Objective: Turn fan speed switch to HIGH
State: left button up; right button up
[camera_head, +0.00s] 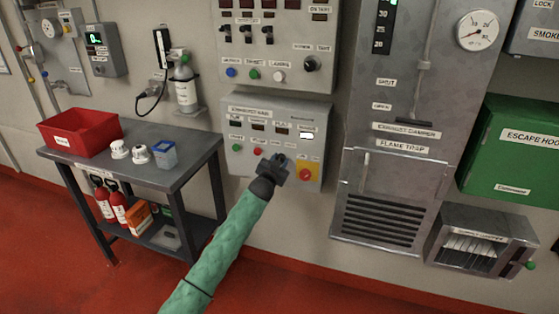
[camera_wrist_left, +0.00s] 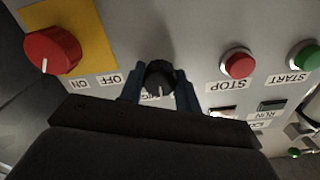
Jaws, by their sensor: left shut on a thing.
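The fan control panel (camera_head: 240,160) is on the wall in the middle of the head view. My left gripper (camera_head: 281,163) is at its lower part, between the red button and the yellow plate, and hides the knob there. In the left wrist view, my left gripper's blue fingers (camera_wrist_left: 160,88) are shut on the black fan speed knob (camera_wrist_left: 159,73), one on each side. The knob's white mark points toward the bottom of that picture. A label beside it is partly hidden by the gripper. My right gripper is not in view.
A red rotary switch (camera_wrist_left: 52,52) on a yellow plate (camera_wrist_left: 95,40) is beside the knob. The red STOP button (camera_wrist_left: 238,64) and green START button (camera_wrist_left: 303,55) are on its other side. A grey table (camera_head: 185,150) stands left.

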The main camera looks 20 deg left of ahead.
pick_arm(q)
jog(key=m, duration=0.3)
jog(key=shift+p, duration=0.3)
jog(key=shift+m, duration=1.1)
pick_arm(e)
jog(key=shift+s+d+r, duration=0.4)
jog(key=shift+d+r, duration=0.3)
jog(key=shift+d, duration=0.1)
pick_arm(q)
jog(key=shift+m, duration=0.3)
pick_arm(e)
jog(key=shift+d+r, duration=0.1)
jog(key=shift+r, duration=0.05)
pick_arm(q)
jog(key=o, duration=1)
jog(key=shift+c, duration=0.2)
